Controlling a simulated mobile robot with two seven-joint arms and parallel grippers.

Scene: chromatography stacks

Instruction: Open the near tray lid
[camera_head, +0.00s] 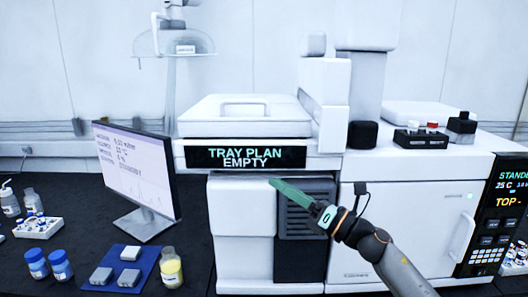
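A white tray lid (212,110) with a raised handle (245,109) lies flat and closed on top of the white instrument, left of its tower. My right gripper (274,184) has green fingers and comes in from the lower right. Its fingertips appear just below the display, in front of the instrument, apart from the lid. The fingers overlap in this view, so their opening cannot be judged. Nothing shows held in them. My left gripper is not in view.
A monitor (136,172) stands left of the instrument. On the dark bench are blue-capped jars (61,267), a yellow bottle (171,270), a blue mat (114,262) with grey blocks and a white vial rack (38,228). The white tower (325,85) rises right of the lid.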

